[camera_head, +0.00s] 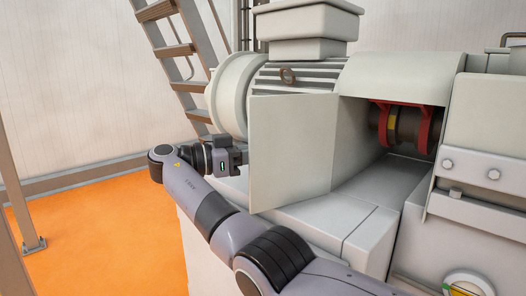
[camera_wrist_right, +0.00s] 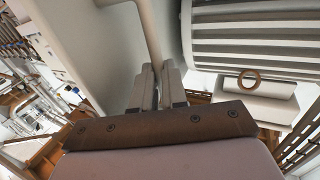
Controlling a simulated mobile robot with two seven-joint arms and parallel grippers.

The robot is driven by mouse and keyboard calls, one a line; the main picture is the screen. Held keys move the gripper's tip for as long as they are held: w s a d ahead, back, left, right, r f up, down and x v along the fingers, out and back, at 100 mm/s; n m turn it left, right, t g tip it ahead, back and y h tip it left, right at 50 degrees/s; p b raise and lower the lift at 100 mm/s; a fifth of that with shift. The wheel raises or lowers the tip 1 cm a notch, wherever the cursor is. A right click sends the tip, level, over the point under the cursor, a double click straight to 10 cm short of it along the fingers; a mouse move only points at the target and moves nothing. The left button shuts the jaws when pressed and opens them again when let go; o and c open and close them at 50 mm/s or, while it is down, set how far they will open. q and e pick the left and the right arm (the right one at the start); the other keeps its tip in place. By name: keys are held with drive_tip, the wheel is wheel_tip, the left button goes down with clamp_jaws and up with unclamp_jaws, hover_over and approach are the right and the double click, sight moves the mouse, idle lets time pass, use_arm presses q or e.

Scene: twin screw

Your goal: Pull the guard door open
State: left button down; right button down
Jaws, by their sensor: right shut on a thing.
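The guard door (camera_head: 290,150) is a flat pale panel. It stands swung out from the machine, and the opening beside it is exposed. Inside the opening are a dark shaft coupling and red brackets (camera_head: 437,130). My right gripper (camera_head: 242,156) is at the door's left side, its fingertips partly hidden by the panel. My left gripper is out of view.
A finned motor (camera_head: 320,78) sits behind the door; its fins also show in the wrist view (camera_wrist_right: 250,40). Steep stairs (camera_head: 175,50) stand at the back left. Orange floor (camera_head: 100,225) at the left is clear. A bolted housing (camera_head: 485,135) is at the right.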

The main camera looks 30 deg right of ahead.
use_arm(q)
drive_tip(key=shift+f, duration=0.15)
use_arm(e)
drive_tip(key=c, duration=1.2)
unclamp_jaws()
drive_tip(key=shift+d, duration=0.1)
drive_tip(key=shift+o, duration=0.2)
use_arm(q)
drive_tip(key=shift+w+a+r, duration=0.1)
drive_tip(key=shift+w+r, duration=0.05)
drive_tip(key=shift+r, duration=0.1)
